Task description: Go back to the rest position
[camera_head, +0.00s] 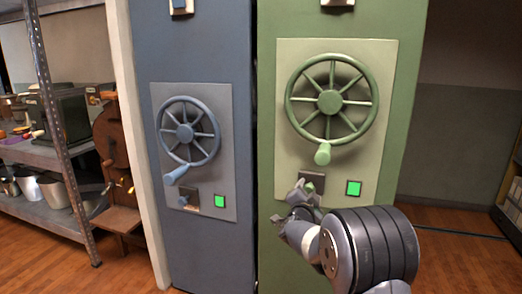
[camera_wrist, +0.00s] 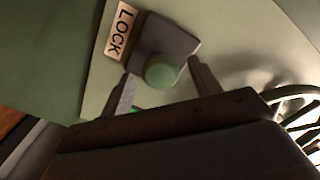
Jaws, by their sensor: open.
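My gripper (camera_head: 290,204) is at the lower left of the green cabinet's panel (camera_head: 383,70), close to the lock. In the wrist view, my gripper (camera_wrist: 161,78) is open, with one finger on each side of the round green lock knob (camera_wrist: 161,71). I cannot tell whether the fingers touch the knob. The knob sits on a dark plate beside a "LOCK" label (camera_wrist: 122,31). In the head view the lock plate (camera_head: 311,175) is partly hidden by my gripper. The green handwheel (camera_head: 330,101) is above it, with its handle pointing down.
A blue cabinet (camera_head: 204,45) with a blue handwheel (camera_head: 185,132) stands to the left. Both panels have lit green squares. A metal shelf (camera_head: 60,155) with pots and tools is at the far left. Wooden floor (camera_head: 450,255) is open to the right.

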